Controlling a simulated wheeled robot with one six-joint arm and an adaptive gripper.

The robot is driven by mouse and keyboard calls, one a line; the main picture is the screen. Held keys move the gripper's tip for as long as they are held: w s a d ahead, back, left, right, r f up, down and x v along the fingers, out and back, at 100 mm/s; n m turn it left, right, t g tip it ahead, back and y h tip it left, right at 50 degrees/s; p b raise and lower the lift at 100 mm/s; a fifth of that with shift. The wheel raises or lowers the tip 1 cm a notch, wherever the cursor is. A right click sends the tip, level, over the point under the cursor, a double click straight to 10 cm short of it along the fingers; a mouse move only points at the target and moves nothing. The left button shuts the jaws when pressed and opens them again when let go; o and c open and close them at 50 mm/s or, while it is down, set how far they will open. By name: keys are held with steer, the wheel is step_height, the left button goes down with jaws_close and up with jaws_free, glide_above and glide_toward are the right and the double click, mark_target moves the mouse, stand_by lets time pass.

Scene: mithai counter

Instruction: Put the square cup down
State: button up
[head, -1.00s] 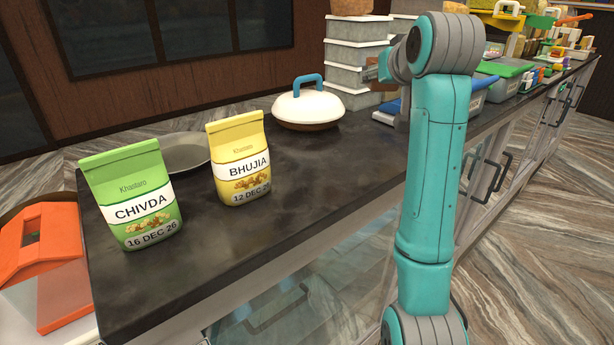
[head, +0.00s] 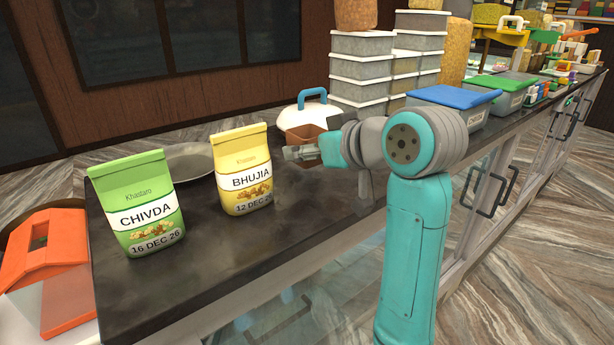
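The square cup (head: 302,133) is brown and upright, at the end of my arm in the head view. My gripper (head: 301,152) is shut on it, with a grey finger across its near side. The cup is over the dark counter (head: 262,235), in front of the white domed lid with a blue handle (head: 298,108). My finger hides the cup's lower part, so I cannot tell whether its base touches the counter.
A yellow Bhujia packet (head: 244,170) stands left of the cup, and a green Chivda packet (head: 137,205) farther left. A grey plate (head: 188,160) lies behind them. Stacked grey boxes (head: 360,70) and a blue-lidded tub (head: 453,97) stand right. The counter's front middle is clear.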

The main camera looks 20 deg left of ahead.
mark_target(309, 186)
steer(key=shift+f, duration=2.55)
steer(key=shift+f, duration=0.1)
steer(key=o, duration=1.1)
